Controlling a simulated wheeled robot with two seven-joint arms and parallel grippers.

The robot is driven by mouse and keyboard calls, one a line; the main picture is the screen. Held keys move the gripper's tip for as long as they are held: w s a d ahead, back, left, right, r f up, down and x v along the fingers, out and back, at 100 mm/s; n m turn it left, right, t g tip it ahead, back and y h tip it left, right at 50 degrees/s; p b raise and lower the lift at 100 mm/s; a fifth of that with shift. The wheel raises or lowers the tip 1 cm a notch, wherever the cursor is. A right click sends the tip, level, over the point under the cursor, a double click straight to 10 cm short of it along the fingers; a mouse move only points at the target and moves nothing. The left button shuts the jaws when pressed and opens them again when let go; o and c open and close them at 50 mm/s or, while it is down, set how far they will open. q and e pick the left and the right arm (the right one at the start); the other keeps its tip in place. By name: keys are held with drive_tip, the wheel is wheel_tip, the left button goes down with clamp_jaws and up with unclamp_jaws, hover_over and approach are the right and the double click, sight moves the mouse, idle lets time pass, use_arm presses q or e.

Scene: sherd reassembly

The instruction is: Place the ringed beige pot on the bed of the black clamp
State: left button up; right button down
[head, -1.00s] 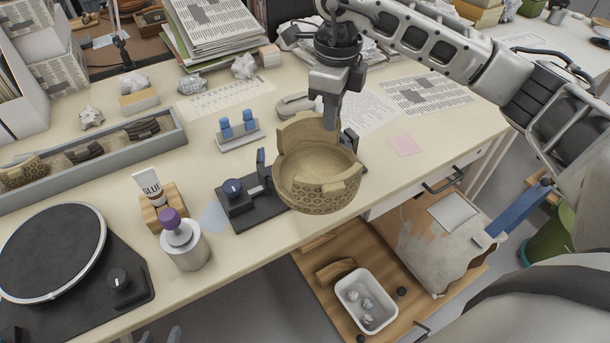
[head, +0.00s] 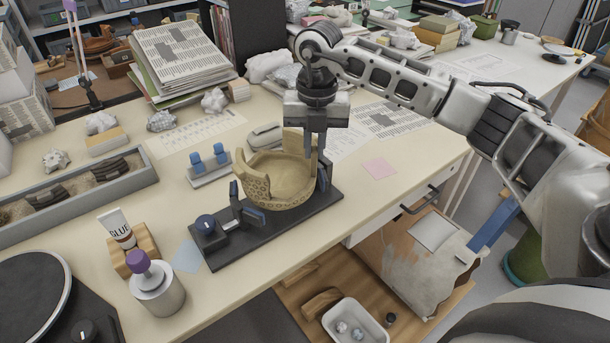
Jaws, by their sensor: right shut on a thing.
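The ringed beige pot (head: 275,181), with a broken, stepped rim and stamped ring marks on its wall, is at the black clamp (head: 235,240). It is upright, over the bed between the clamp's jaws; whether its base touches the bed is hidden. My right gripper (head: 315,160) comes down from above and is shut on the pot's right rim. My left gripper is not in view.
A glue tube (head: 117,228) on a wooden stand, a purple-topped jar (head: 157,287) and a turntable (head: 35,295) stand at left. A blue-pegged holder (head: 209,166) is just behind the clamp. A pink note (head: 379,168) lies right, with clear table around it.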

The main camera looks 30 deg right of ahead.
sight(314, 169)
wheel_tip(314, 169, down, 5)
drive_tip(key=shift+f, duration=0.1)
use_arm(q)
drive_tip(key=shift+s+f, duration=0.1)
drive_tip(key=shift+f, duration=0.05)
use_arm(e)
drive_tip(key=shift+f, duration=0.15)
drive_tip(key=shift+f, duration=0.2)
drive_tip(key=c, duration=1.5)
unclamp_jaws()
